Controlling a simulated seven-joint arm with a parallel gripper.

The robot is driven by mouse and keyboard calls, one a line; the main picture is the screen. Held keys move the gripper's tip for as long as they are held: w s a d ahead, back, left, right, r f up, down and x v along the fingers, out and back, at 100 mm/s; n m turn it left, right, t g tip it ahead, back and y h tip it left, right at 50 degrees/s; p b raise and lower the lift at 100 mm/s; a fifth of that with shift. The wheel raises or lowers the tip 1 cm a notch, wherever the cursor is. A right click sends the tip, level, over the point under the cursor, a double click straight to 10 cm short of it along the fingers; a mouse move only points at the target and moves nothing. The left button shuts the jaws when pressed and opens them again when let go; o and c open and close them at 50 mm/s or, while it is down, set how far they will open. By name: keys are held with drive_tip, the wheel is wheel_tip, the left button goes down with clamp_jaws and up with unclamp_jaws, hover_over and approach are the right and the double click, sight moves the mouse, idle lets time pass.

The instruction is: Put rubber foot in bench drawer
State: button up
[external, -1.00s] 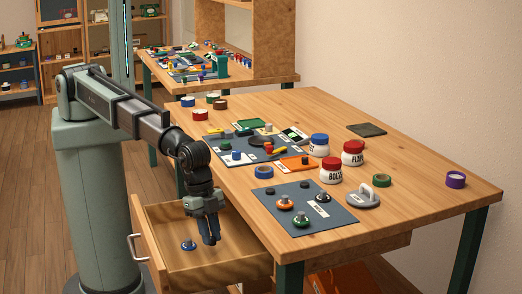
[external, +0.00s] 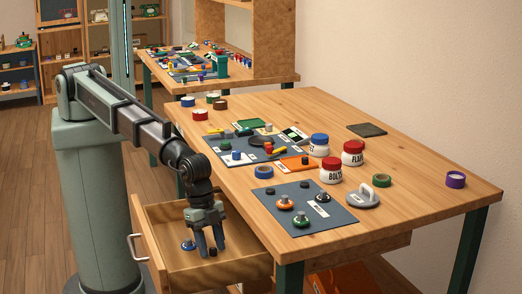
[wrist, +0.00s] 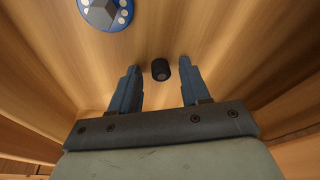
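The bench drawer (external: 168,215) is pulled open below the bench top. My gripper (external: 209,249) is inside it, pointing down, with its fingers spread. In the wrist view my gripper (wrist: 160,90) is open, and a small black cylindrical rubber foot (wrist: 160,69) shows in the gap between the fingertips, apart from both fingers. The foot appears to be on or just above the wooden drawer floor; I cannot tell if it touches. In the external view the foot (external: 212,251) is a small dark spot between the fingers.
A blue dial (external: 188,244) lies in the drawer left of my gripper; it also shows in the wrist view (wrist: 106,11). On the bench are a grey mat (external: 335,217) with dials and small black pieces, several white jars (external: 331,174), and tape rolls. The drawer walls surround my gripper.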

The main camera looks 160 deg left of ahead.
drive_tip(key=shift+r, duration=0.1)
drive_tip(key=v, duration=1.2)
